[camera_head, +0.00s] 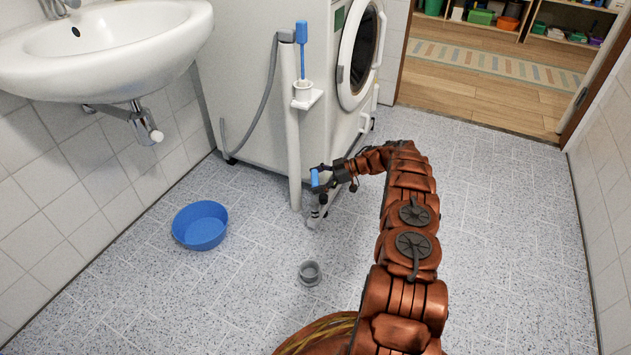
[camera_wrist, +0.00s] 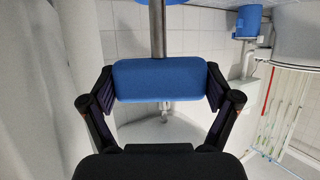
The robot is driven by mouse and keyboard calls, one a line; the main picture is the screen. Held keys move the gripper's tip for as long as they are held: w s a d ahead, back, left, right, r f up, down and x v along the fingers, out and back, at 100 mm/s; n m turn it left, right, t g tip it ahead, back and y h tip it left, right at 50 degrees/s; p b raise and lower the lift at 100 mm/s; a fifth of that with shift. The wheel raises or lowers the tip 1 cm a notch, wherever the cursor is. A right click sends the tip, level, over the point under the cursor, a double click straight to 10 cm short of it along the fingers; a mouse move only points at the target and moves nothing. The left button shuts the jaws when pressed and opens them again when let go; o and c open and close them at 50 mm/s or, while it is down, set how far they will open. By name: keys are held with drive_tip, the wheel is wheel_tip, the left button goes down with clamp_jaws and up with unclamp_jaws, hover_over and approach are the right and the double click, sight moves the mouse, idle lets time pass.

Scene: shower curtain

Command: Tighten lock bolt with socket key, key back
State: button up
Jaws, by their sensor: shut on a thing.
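My gripper (camera_head: 333,178) is shut on a blue block-shaped handle (camera_head: 315,178), low beside the foot of a white post. In the wrist view the blue handle (camera_wrist: 158,80) sits between both fingers, and a metal shaft (camera_wrist: 157,35) shows above it against the tiles. I take this to be the socket key; its socket end cannot be made out. A pale fitting with dark parts (camera_head: 319,208) shows just below the gripper near the floor. I cannot tell whether the key touches it, and the lock bolt cannot be made out.
The white post (camera_head: 292,130) carries a small holder (camera_head: 304,96) with a blue-topped tool (camera_head: 301,48). A washing machine (camera_head: 250,95) stands behind. A blue basin (camera_head: 201,226) and a grey ring-shaped piece (camera_head: 310,273) are on the floor. Floor at right is clear.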

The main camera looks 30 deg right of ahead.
drive_tip(key=shift+f, duration=0.15)
drive_tip(key=shift+f, duration=0.8)
drive_tip(key=shift+f+b, duration=0.35)
drive_tip(key=shift+f, duration=0.05)
drive_tip(key=shift+r, duration=0.1)
idle(0.5)
